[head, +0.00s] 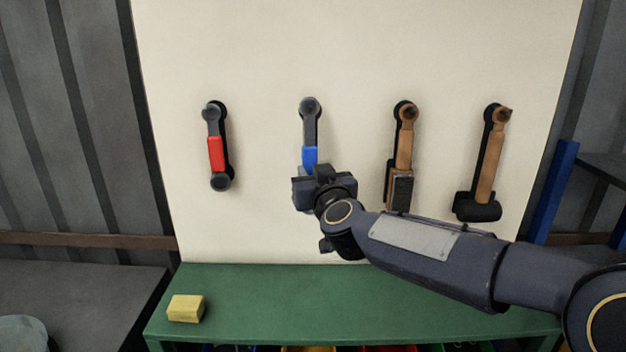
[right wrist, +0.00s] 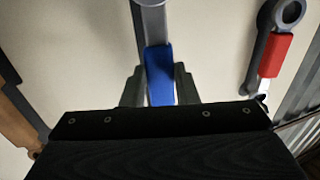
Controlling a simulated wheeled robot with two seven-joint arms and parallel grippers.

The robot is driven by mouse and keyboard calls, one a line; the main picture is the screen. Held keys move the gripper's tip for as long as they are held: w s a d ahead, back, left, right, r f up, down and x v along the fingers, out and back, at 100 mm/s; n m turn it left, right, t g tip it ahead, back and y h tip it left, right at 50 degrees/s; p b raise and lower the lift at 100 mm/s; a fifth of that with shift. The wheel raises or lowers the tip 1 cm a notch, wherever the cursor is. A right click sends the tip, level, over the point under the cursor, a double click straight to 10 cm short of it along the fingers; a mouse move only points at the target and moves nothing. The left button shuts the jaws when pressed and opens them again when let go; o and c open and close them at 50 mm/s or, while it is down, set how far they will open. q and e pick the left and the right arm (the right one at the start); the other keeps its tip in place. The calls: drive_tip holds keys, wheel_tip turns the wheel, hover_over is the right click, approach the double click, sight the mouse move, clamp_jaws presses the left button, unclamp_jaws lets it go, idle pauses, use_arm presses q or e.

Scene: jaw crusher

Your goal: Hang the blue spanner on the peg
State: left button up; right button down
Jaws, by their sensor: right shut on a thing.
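The blue spanner (head: 310,128) is upright against the cream board, its grey ring end at the top and its blue grip lower down. My right gripper (head: 312,172) is shut on the lower part of the blue grip. The right wrist view shows the blue grip (right wrist: 159,75) between the two fingers (right wrist: 159,88). The peg at the spanner's ring is not clearly visible, so I cannot tell whether the ring sits around it. The spanner's lower end is hidden behind my gripper. My left gripper is not in view.
A red spanner (head: 216,150) hangs to the left. A brush-like tool (head: 402,165) and a hammer (head: 487,170) with wooden handles hang to the right. Below, a green bench (head: 270,300) holds a yellow block (head: 186,308). The bench's middle is clear.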

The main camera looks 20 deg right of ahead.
drive_tip(key=shift+w+d+f, duration=0.15)
drive_tip(key=shift+w+f, duration=0.1)
drive_tip(key=shift+w, duration=0.25)
drive_tip(key=shift+w+d+f, duration=0.15)
drive_tip(key=shift+w+f, duration=0.05)
drive_tip(key=shift+w, duration=0.25)
drive_tip(key=shift+f, duration=0.1)
drive_tip(key=c, duration=1.1)
unclamp_jaws()
drive_tip(key=shift+o, duration=0.2)
drive_tip(key=s, duration=0.8)
drive_tip(key=s+d+f+g+y, duration=0.1)
drive_tip(key=s+f+g+y, duration=0.1)
drive_tip(key=s+f+g, duration=0.4)
drive_tip(key=s+d+f+m+g+y, duration=0.1)
drive_tip(key=s+f+g, duration=0.5)
drive_tip(key=s+f, duration=1.1)
drive_tip(key=s+y, duration=0.1)
drive_tip(key=s, duration=0.7)
drive_tip(key=shift+m, duration=0.3)
